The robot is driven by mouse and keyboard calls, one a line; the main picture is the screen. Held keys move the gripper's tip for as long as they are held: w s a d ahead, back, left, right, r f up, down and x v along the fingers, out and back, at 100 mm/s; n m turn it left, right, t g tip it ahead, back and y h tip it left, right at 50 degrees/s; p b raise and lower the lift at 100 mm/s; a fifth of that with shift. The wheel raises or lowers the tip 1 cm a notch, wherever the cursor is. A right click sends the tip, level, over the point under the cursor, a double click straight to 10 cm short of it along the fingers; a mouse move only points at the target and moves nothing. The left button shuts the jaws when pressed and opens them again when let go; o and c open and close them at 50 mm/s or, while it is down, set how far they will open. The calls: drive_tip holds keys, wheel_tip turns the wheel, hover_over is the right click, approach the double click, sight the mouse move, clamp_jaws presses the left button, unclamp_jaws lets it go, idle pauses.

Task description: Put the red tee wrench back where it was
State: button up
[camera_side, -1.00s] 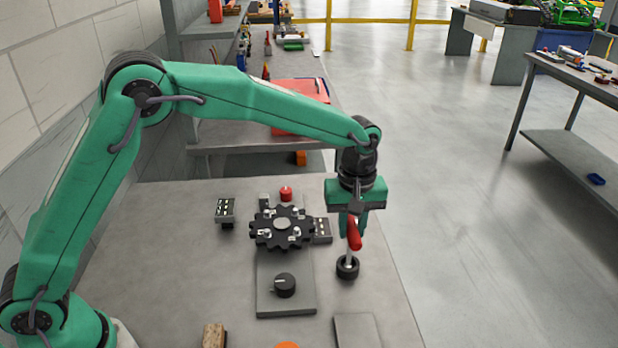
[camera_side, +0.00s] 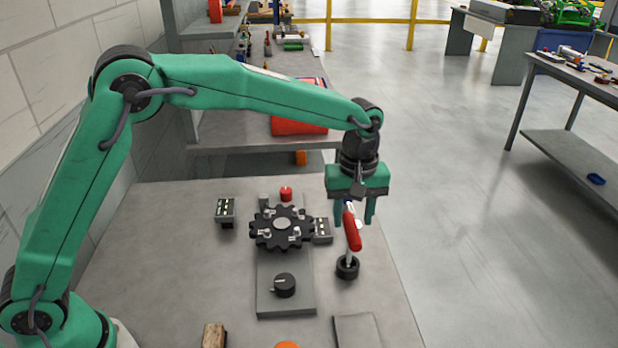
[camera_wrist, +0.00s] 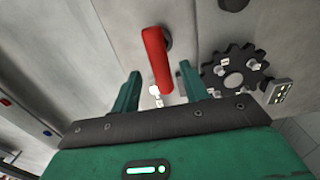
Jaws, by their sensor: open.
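The red tee wrench (camera_side: 351,230) stands upright in a small black round holder (camera_side: 347,267) at the right side of the bench, its red crossbar on top of a pale shaft. My gripper (camera_side: 353,220) is open just above and behind it, with green fingers pointing down. In the wrist view the wrench's red bar (camera_wrist: 157,62) shows ahead of and between the spread fingertips of my gripper (camera_wrist: 158,82). I see no finger contact with the wrench. The lower shaft is partly hidden by the bar in the wrist view.
A black toothed wheel (camera_side: 281,228) with small metal parts is left of the wrench, on a grey plate with a black knob (camera_side: 284,285). A red button (camera_side: 286,193) and small indicator boxes (camera_side: 225,210) surround it. A flat grey plate (camera_side: 357,331) lies in front. The bench's left side is clear.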

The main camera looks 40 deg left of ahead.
wheel_tip(320, 180, up, 9)
idle(0.4)
idle(0.5)
drive_tip(key=s+a+r+m+t, duration=0.35)
drive_tip(key=s+a+r, duration=0.35)
drive_tip(key=s+a, duration=0.55)
drive_tip(key=s+a+f+m+t, duration=0.1)
drive_tip(key=s+a+f+m, duration=0.1)
drive_tip(key=s+a, duration=0.2)
drive_tip(key=s+a+f+m+t, duration=0.1)
drive_tip(key=s+a+f+m, duration=0.2)
drive_tip(key=s, duration=0.7)
drive_tip(key=shift+a+f, duration=0.25)
drive_tip(key=shift+a, duration=0.45)
drive_tip(key=shift+s+m, duration=0.1)
drive_tip(key=shift+m, duration=0.15)
